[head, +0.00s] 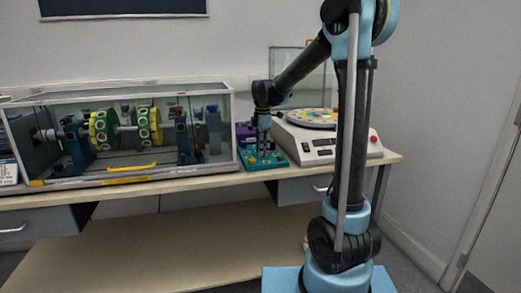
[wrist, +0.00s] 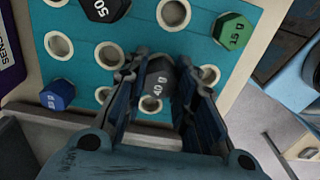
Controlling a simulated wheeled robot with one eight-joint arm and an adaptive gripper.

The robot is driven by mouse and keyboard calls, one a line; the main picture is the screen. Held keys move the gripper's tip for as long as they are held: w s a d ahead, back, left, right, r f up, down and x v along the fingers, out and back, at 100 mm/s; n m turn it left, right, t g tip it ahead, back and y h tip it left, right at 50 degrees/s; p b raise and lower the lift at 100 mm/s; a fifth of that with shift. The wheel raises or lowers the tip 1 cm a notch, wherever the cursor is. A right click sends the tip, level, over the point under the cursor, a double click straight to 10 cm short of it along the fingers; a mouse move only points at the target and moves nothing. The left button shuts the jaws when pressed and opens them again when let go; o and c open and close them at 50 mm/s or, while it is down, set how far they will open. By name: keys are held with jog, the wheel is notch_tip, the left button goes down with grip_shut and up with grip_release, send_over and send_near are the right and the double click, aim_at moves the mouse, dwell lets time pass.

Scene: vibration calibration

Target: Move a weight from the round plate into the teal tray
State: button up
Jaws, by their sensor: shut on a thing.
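My gripper (head: 264,143) points down over the teal tray (head: 278,160) on the bench. In the wrist view my gripper (wrist: 157,72) is shut on a dark grey hexagonal weight marked 40 g (wrist: 157,84). The weight is over the teal tray's holes (wrist: 110,54); whether it sits in one is hidden by the fingers. The tray also holds a black weight marked 50 (wrist: 105,8), a green weight marked 15 g (wrist: 232,32) and a blue weight (wrist: 58,95). The round plate (head: 312,117) is on the white machine to the right of the tray.
A clear-walled case with a green-and-yellow rotor (head: 120,128) stands left of the tray. The white machine (head: 325,145) with a red button stands close on the right. A purple box (head: 245,133) is behind the tray's left side. The bench's front edge is near.

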jog(key=shift+f, duration=0.35)
jog(key=o, duration=1.1)
jog(key=shift+c, duration=0.2)
jog(key=shift+r, duration=0.15)
notch_tip(320, 180, up, 12)
jog(key=shift+w+f, duration=0.1)
jog(key=shift+f, duration=0.1)
